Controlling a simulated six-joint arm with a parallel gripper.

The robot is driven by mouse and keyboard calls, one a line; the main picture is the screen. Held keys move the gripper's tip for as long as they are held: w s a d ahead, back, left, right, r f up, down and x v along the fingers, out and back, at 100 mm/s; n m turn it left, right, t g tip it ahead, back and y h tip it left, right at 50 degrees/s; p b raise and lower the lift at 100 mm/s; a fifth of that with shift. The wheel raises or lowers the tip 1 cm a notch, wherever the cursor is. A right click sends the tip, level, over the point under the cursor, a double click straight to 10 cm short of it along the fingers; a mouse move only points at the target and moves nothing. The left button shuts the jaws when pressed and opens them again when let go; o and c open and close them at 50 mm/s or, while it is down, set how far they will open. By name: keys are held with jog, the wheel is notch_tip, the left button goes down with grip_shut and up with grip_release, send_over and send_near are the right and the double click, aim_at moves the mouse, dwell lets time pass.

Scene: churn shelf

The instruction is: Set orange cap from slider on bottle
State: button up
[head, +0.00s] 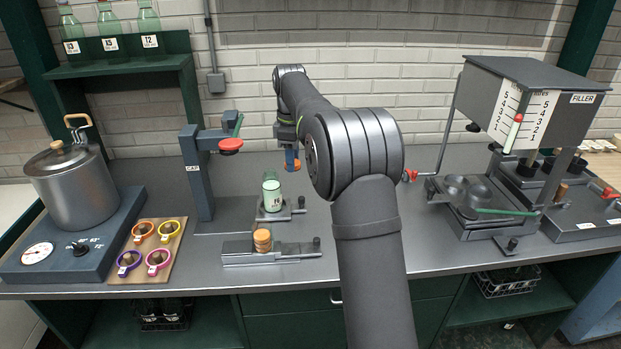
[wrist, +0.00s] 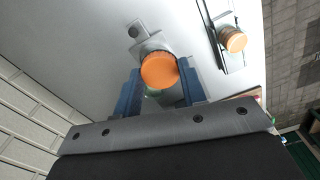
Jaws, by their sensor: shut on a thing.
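My gripper (head: 291,158) is shut on an orange cap (wrist: 159,70), which sits between the two blue fingers in the wrist view. In the head view the held cap is above and a little right of the bottle (head: 271,194), apart from it. The bottle is clear with pale green contents, upright and without a cap on its mouth. In the wrist view the held cap hides most of it.
The bottle stands on a small grey fixture (head: 291,211). A blue post with a red-ended arm (head: 230,145) rises to its left. A pot (head: 72,185) and a board of coloured scoops (head: 146,250) are further left. The filler (head: 530,100) stands at right.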

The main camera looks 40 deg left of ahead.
jog(key=shift+s+a+f, duration=0.15)
jog(key=shift+a+f, duration=0.15)
jog(key=shift+a, duration=1.05)
jog(key=shift+s+a+f, duration=0.2)
jog(key=shift+a+f, duration=0.05)
jog(key=shift+a, duration=1.15)
jog(key=shift+s+a+f, duration=0.15)
jog(key=shift+a+f, duration=0.15)
jog(key=shift+a, duration=1.05)
jog(key=shift+f, duration=0.6)
jog(key=shift+f, duration=0.4)
jog(key=shift+f, duration=0.3)
